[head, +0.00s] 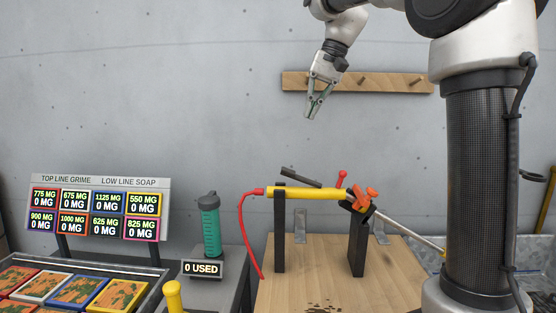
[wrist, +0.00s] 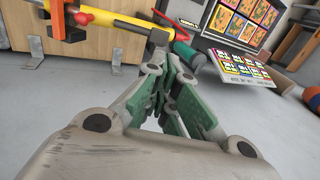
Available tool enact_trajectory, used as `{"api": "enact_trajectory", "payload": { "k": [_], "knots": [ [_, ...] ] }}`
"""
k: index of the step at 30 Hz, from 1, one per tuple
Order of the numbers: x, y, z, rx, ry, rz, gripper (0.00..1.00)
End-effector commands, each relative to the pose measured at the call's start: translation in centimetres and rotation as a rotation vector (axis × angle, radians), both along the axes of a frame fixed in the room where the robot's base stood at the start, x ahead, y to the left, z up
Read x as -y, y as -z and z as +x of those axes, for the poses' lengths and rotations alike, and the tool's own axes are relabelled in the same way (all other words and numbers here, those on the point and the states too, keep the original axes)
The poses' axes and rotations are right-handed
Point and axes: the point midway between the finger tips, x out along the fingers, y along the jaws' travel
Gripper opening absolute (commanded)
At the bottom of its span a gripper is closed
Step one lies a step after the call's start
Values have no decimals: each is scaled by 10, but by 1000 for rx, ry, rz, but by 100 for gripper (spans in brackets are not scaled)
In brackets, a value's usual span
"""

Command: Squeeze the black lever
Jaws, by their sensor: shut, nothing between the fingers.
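A yellow spray lance (head: 307,193) rests level across two black posts on a wooden bench. A dark lever (head: 301,177) slants up to the left above the lance's yellow body. My gripper (head: 310,116) is above the lance, in front of the wall, well clear of the lever. Its fingers point down and are shut with nothing between them. In the wrist view, the fingertips (wrist: 172,62) come together below part of the yellow lance (wrist: 115,18). I cannot clearly pick out the lever in that view.
A red hose (head: 243,235) hangs from the lance's left end. An orange fitting (head: 366,197) and a thin grey rod (head: 410,232) are at its right. A green bottle (head: 210,226) stands behind a counter sign (head: 202,268). A wooden peg rail (head: 350,83) is behind my gripper.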

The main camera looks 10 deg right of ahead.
Motion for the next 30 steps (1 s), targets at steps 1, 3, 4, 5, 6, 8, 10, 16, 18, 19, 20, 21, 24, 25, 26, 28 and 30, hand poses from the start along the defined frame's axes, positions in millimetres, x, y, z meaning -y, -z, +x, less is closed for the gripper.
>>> {"api": "enact_trajectory", "payload": {
  "k": [1, 3, 4, 5, 6, 8, 10, 16, 18, 19, 20, 21, 24, 25, 26, 28, 30],
  "knots": [
    [0, 0, 0, -1, 2, 0, 0],
    [0, 0, 0, -1, 2, 0, 0],
    [0, 0, 0, 0, 2, 0, 0],
    [0, 0, 0, 0, 2, 0, 0],
    [0, 0, 0, 0, 2, 0, 0],
    [0, 1, 0, 0, 2, 0, 0],
    [-1, 3, 0, 0, 1, 0, 0],
    [-10, 27, 2, -2, 0, 0, 0],
    [-15, 40, 4, -3, 0, 0, 0],
    [-17, 46, 4, -2, 0, 0, 0],
    [-19, 53, 5, -4, 0, -1, 0],
    [-22, 61, 6, -4, 0, -1, 0],
    [-29, 81, 8, -2, 1, -1, 0],
    [-31, 87, 9, -3, 0, -1, 0],
    [-33, 93, 9, -2, 1, -1, 0],
    [-37, 104, 11, -2, 1, -1, 0],
    [-41, 114, 12, -1, 1, -1, 0]
  ]
}}
